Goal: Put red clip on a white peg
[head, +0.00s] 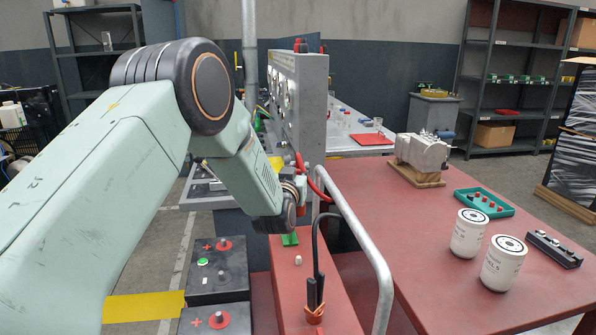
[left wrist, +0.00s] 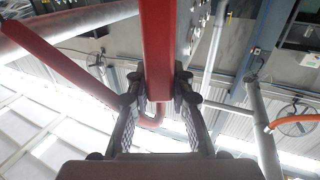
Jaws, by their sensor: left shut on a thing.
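My left gripper (head: 297,187) is beyond my forearm, beside the red box, and mostly hidden in the head view. In the left wrist view it (left wrist: 158,95) is shut on a long red part of the red clip (left wrist: 157,45), which lies between both fingers. A bit of the red clip (head: 300,164) shows above the wrist in the head view, with a red cable curving right. A small white peg (head: 298,260) stands upright on top of the red box (head: 315,285), nearer than the gripper and apart from the clip. My right gripper is not in view.
A black clip (head: 315,292) with a cable hangs over the red box. A grey bent rail (head: 368,240) rises beside it. Black batteries (head: 216,270) stand left. The red table (head: 430,255) at right carries white filters (head: 503,263) and a teal tray (head: 484,203).

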